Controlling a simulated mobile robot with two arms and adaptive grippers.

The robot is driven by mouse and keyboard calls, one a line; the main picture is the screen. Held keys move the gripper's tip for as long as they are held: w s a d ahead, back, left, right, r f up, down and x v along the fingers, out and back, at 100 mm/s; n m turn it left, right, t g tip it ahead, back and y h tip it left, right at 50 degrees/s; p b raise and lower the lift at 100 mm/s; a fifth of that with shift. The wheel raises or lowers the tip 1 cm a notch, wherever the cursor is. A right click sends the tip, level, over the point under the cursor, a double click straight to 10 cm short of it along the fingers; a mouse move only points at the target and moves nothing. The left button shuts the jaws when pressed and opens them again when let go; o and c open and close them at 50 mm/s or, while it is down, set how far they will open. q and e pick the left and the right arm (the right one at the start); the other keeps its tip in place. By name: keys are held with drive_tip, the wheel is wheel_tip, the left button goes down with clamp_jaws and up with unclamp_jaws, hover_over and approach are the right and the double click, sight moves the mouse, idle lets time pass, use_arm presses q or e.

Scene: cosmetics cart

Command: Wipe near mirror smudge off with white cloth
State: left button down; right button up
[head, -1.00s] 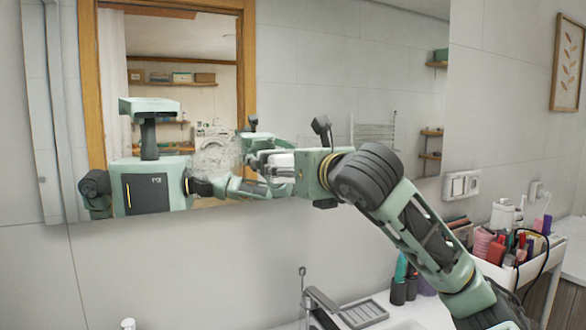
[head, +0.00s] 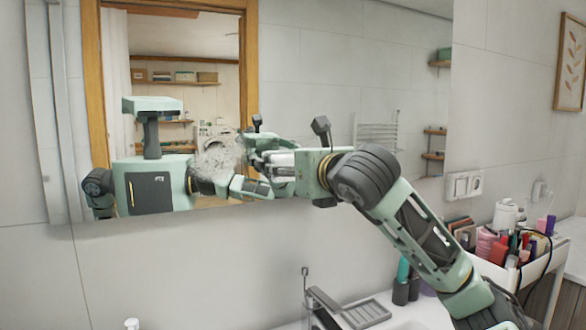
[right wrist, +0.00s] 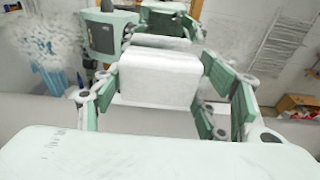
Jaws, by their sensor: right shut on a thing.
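The mirror (head: 320,75) hangs on the wall. A pale grey, streaky smudge (head: 215,160) shows on its lower left part, over my reflection. In the right wrist view a whitish-blue smeared patch (right wrist: 45,60) lies at the left. My right gripper (head: 272,160) is at the mirror's lower part, just right of the smudge. It is shut on the white cloth (right wrist: 158,78), which looks like a folded pad between the fingers. In the head view the cloth is mostly hidden, and I cannot tell whether it touches the glass. My left gripper is not in view.
A sink with a faucet (head: 328,302) is below the mirror. Dark and teal bottles (head: 402,282) stand beside it. A white cart (head: 520,270) full of cosmetics is at the right. Wall sockets (head: 463,186) are right of the mirror. The wall below the mirror is clear.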

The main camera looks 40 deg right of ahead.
drive_tip(key=shift+w+d, duration=0.2)
drive_tip(key=shift+w, duration=0.3)
drive_tip(key=shift+s+d+f+b, duration=0.1)
drive_tip(key=shift+s+d+b, duration=0.1)
drive_tip(key=shift+d+b, duration=0.2)
drive_tip(key=shift+s+d+f+b, duration=0.15)
drive_tip(key=shift+d+b, duration=0.1)
drive_tip(key=shift+d, duration=0.25)
drive_tip(key=shift+s+d+r+b, duration=0.1)
drive_tip(key=shift+s+d+b, duration=0.1)
drive_tip(key=shift+d, duration=0.25)
drive_tip(key=shift+s+d+r+b, duration=0.1)
drive_tip(key=shift+s+d+b, duration=0.1)
drive_tip(key=shift+d, duration=0.25)
drive_tip(key=shift+s+d+b, duration=1)
drive_tip(key=shift+d+b, duration=0.45)
drive_tip(key=shift+d, duration=2.25)
drive_tip(key=shift+w+a+p, duration=0.2)
drive_tip(key=shift+a+p, duration=0.1)
drive_tip(key=shift+a, duration=0.35)
drive_tip(key=shift+w+a+p, duration=0.25)
drive_tip(key=shift+a+p, duration=0.1)
drive_tip(key=shift+a, duration=0.35)
drive_tip(key=shift+w+a+p, duration=0.2)
drive_tip(key=shift+a+p, duration=0.1)
drive_tip(key=shift+a, duration=0.35)
